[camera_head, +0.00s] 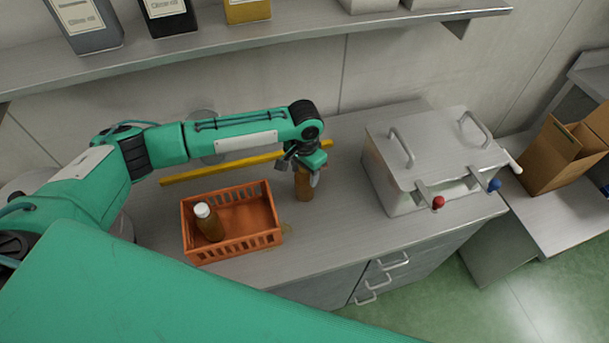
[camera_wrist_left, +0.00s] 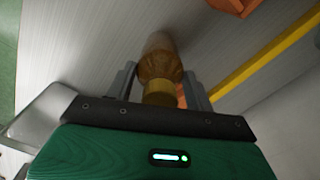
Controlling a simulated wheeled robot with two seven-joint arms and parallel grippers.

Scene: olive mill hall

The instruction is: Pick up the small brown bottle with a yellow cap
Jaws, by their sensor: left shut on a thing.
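The small brown bottle (camera_head: 304,188) is upright at the right of the orange crate. My left gripper (camera_head: 304,170) is shut on its upper part from above, and hides its cap in the head view. In the left wrist view the bottle (camera_wrist_left: 158,64) sits between the two fingers of the gripper (camera_wrist_left: 160,86), and its yellow cap (camera_wrist_left: 160,96) faces the camera. Whether its base touches the counter I cannot tell. My right gripper is not in view.
An orange crate (camera_head: 234,246) holds a brown bottle with a white cap (camera_head: 208,221). A yellow bar (camera_head: 222,171) lies behind on the grey counter (camera_head: 330,235). A metal lidded unit (camera_head: 432,155) stands to the right, and a shelf (camera_head: 330,30) runs above.

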